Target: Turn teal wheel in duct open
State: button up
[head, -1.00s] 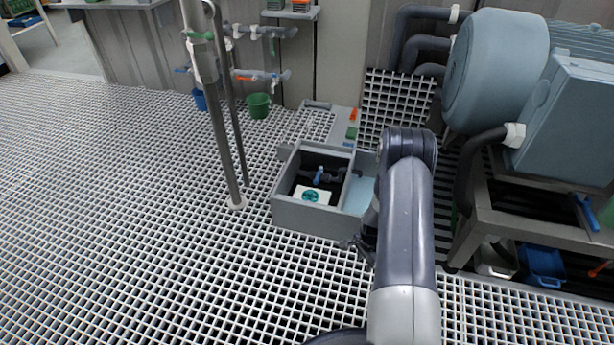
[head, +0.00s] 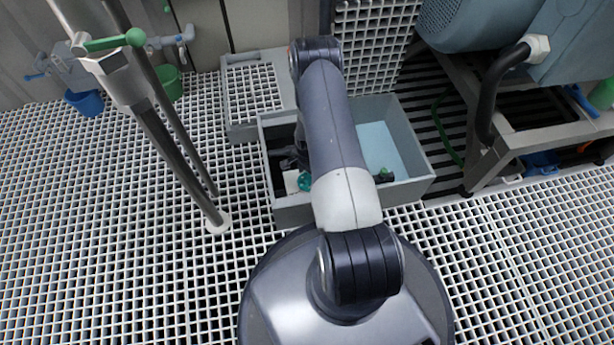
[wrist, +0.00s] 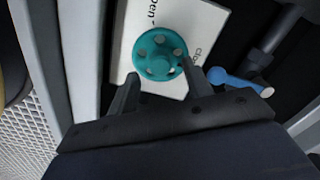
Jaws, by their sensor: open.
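The teal wheel (wrist: 160,54) is a round handwheel with holes, in front of a white label plate (wrist: 206,22) with partly hidden "open" and "close" lettering. In the head view a piece of the teal wheel (head: 305,181) shows beside my arm, inside the grey duct box (head: 294,210). My gripper (wrist: 160,88) is open, its two fingers pointing at the wheel's near edge. The right finger tip is close to the wheel's right rim; I cannot tell whether it touches.
A blue lever handle (wrist: 240,82) on a dark pipe lies just right of my gripper. The box's walls stand close around it, with a light-blue compartment (head: 378,145) on the right. A steel post with a green-handled valve (head: 115,42) rises to the left.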

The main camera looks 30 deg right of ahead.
jog(key=shift+f, duration=1.1)
jog(key=c, duration=1)
